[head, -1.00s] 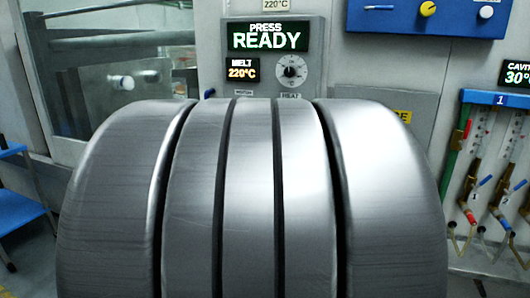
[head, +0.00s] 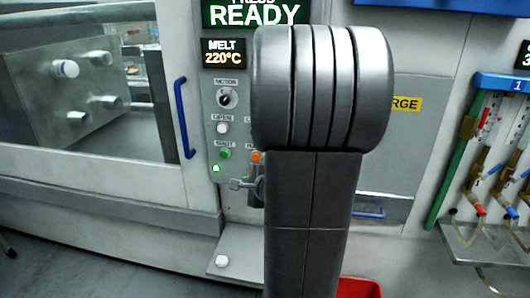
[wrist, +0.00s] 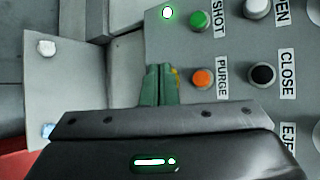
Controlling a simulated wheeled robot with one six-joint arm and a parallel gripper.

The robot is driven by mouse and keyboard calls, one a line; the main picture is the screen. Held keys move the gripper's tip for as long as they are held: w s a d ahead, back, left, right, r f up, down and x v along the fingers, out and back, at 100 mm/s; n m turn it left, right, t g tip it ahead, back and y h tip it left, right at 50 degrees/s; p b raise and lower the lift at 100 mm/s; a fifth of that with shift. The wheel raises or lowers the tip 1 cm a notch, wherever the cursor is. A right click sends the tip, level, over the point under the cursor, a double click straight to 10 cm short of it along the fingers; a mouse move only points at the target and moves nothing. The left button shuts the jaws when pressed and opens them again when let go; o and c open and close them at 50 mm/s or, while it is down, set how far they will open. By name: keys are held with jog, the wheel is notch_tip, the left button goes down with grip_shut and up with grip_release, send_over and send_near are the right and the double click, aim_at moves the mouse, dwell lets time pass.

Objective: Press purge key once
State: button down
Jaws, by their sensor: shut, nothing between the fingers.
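The orange purge key (wrist: 203,79) sits on the grey control panel, beside its PURGE label, in the wrist view. In the head view the purge key (head: 256,157) shows just left of my arm, its label partly covered. My gripper (wrist: 160,76) is shut and empty, its greenish fingers to the left of the purge key in the wrist view. I cannot tell how far the fingertips are from the panel.
Near the purge key are the green SHOT key (wrist: 200,19), the black CLOSE key (wrist: 263,74) and a white key (wrist: 257,7). A small shelf (head: 240,272) juts out below the panel. A red bin (head: 360,288) stands on the floor, partly behind my arm.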

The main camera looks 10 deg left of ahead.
jog(key=shift+w+r, duration=0.1)
jog(key=shift+w, duration=0.15)
jog(key=w+p, duration=0.2)
jog(key=w, duration=0.6)
jog(key=shift+w+d+p, duration=0.2)
jog(key=shift+w+p, duration=0.1)
jog(key=shift+w, duration=0.1)
jog(key=shift+w, duration=0.1)
dwell(1.9)
jog(key=shift+w, duration=0.3)
